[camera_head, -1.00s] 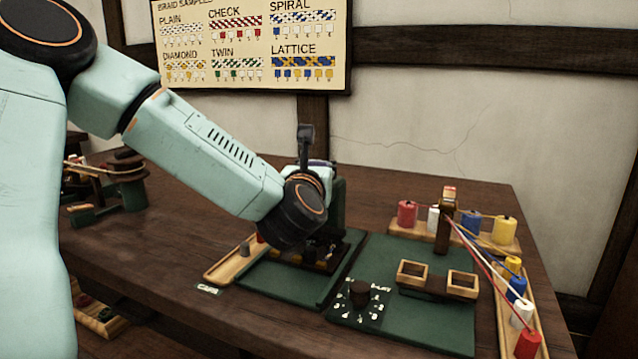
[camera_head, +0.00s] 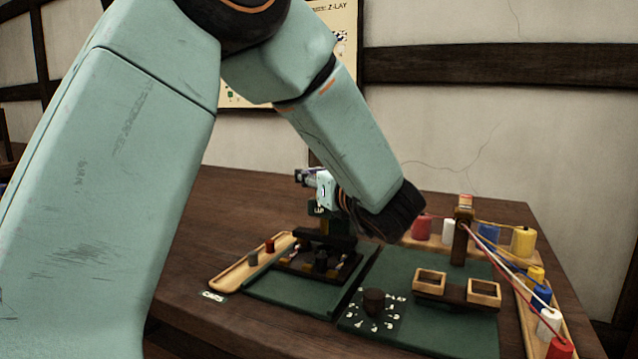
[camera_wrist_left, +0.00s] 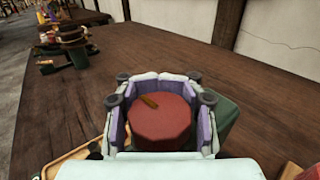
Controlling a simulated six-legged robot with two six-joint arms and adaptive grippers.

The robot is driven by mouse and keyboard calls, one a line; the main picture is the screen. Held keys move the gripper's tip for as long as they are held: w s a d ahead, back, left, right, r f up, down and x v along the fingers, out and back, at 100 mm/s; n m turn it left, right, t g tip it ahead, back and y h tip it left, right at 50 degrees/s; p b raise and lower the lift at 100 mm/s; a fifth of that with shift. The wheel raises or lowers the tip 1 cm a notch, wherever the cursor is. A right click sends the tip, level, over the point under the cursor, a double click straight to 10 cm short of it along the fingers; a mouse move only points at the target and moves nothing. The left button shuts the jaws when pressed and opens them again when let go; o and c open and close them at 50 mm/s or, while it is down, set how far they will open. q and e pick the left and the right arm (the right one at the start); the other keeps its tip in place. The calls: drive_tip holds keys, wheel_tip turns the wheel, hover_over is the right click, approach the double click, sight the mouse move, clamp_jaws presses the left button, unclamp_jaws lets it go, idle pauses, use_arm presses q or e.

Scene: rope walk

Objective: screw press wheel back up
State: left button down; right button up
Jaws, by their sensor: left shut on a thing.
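The press wheel is a round red disc (camera_wrist_left: 160,124) with a small brown peg on its top in the left wrist view. My left gripper (camera_wrist_left: 160,105) has its purple-padded fingers around the wheel's sides and is shut on it. In the head view my left gripper (camera_head: 318,185) is above the dark press (camera_head: 325,240), which stands at the back of the left green base (camera_head: 290,292). The wheel itself is hidden in the head view, behind my gripper and arm. My right gripper is not in view.
A wooden tray (camera_head: 235,277) with small pegs lies left of the press. To the right are a dial plate (camera_head: 372,318), two wooden square frames (camera_head: 455,288), a post (camera_head: 461,235) with coloured strands, and several coloured spools (camera_head: 523,242). The table's back left is clear.

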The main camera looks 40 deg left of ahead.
use_arm(q)
drive_tip(key=shift+s+d+r+n+g+h+p, duration=0.1)
drive_tip(key=shift+s+n+g+h+p, duration=0.45)
drive_tip(key=shift+n+g+p, duration=2.05)
drive_tip(key=shift+s+d+r+n+g+h+p, duration=0.15)
drive_tip(key=shift+s+n+g+h+p, duration=0.85)
drive_tip(key=shift+g+p, duration=2.75)
drive_tip(key=shift+s+d+r+n+g+y+p, duration=0.1)
drive_tip(key=shift+s+n+g+p, duration=0.15)
drive_tip(key=shift+n+g+p, duration=2.95)
drive_tip(key=shift+f+m+t+p, duration=0.1)
drive_tip(key=shift+m+t+p, duration=0.6)
drive_tip(key=shift+m+t, duration=0.1)
drive_tip(key=c, duration=1.5)
unclamp_jaws()
drive_tip(key=o, duration=0.4)
drive_tip(key=shift+d+f, duration=0.1)
drive_tip(key=shift+d, duration=0.05)
drive_tip(key=shift+o, duration=0.4)
drive_tip(key=shift+s, duration=0.1)
